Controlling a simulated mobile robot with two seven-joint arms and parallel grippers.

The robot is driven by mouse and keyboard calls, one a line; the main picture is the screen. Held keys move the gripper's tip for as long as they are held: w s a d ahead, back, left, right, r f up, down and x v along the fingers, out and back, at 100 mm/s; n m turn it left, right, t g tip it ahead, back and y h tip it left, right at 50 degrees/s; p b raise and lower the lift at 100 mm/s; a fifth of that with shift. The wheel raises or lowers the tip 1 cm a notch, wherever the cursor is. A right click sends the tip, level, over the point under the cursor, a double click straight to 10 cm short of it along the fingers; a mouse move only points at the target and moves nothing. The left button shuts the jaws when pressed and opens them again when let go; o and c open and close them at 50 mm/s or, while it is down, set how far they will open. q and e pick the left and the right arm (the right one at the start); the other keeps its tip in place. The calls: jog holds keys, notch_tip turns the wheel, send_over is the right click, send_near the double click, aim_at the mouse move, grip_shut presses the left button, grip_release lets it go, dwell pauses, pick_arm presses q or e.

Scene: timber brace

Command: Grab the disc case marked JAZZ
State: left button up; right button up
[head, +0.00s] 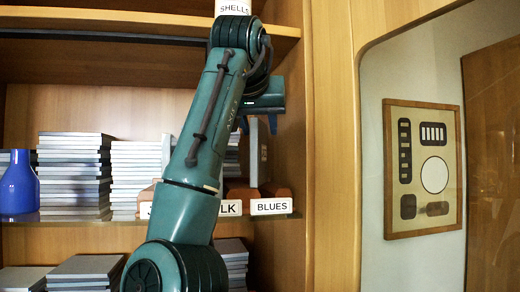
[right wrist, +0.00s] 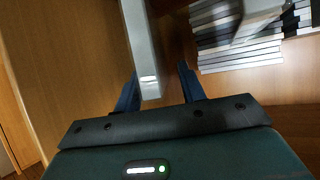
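My right gripper (head: 258,128) is open at the shelf, fingers pointing down in the head view. A thin grey case (head: 254,158) stands upright just below it, above the label BLUES (head: 270,206). In the right wrist view, a grey case (right wrist: 143,50) reaches between the open fingers of the gripper (right wrist: 159,75), nearer the left finger; I cannot tell whether it touches. A label ending in LK (head: 230,208) is partly covered by my arm. Another label (head: 146,210) is almost fully hidden, so I cannot read JAZZ anywhere. My left gripper is not in view.
Stacks of grey cases (head: 74,170) fill the shelf to the left, beside a blue vase (head: 18,185). A SHELLS label (head: 234,8) is above. The wooden side panel (head: 332,150) stands close on the right. More cases (head: 90,268) lie below.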

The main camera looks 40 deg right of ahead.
jog(key=shift+w+d+f, duration=0.1)
jog(key=shift+w+d, duration=0.05)
jog(key=shift+d, duration=0.05)
jog(key=shift+c, duration=0.4)
jog(key=shift+a, duration=0.1)
grip_shut()
